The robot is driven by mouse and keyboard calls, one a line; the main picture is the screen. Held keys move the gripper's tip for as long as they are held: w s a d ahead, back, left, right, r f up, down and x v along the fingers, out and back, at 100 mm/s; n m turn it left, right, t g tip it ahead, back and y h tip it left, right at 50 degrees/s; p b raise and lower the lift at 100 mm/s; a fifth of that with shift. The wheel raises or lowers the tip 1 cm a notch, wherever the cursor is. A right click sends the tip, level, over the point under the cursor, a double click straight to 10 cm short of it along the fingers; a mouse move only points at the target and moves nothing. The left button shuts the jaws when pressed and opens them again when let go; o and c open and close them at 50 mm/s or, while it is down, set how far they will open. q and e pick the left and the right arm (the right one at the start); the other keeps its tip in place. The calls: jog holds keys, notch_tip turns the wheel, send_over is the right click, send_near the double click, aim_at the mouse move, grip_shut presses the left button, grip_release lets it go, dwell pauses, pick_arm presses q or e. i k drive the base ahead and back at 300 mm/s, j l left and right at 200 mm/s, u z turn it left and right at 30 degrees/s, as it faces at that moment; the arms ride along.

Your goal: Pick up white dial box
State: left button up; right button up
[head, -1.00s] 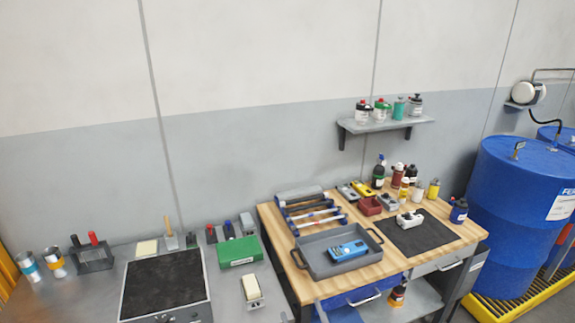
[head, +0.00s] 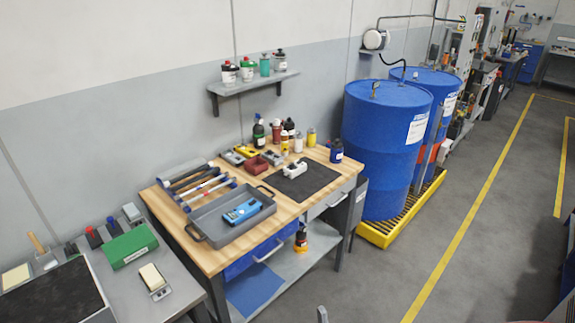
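A small white box (head: 294,169) lies on the black mat (head: 318,180) at the right part of the wooden workbench in the head view. It is the likeliest match for the white dial box, but it is too small to make out a dial. A cream-white block on a grey base (head: 154,278) sits on the grey bench at lower left. Neither gripper can be made out. A small grey piece at the bottom edge cannot be identified.
On the wooden bench (head: 281,218), a grey tray (head: 203,217) holds a blue meter (head: 242,211). Several bottles and small boxes stand behind the mat. Blue drums (head: 385,140) stand on a yellow pallet (head: 375,234) to the right. The floor (head: 490,230) beyond is mostly clear.

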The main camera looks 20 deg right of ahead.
aim_at(291, 174)
jog(key=i+l, duration=0.2)
jog(key=l, duration=0.15)
jog(key=i+l+u, duration=0.15)
jog(key=l, duration=0.2)
jog(key=i+l, duration=0.15)
jog(key=l, duration=0.25)
jog(key=i+l+u, duration=0.15)
jog(key=l, duration=0.25)
jog(key=i+l, duration=0.15)
jog(key=l, duration=0.25)
jog(key=i+l+u, duration=0.15)
jog(key=l, duration=0.25)
jog(key=i+l, duration=0.15)
jog(key=l, duration=0.25)
jog(key=i+l+u, duration=0.15)
jog(key=l, duration=0.25)
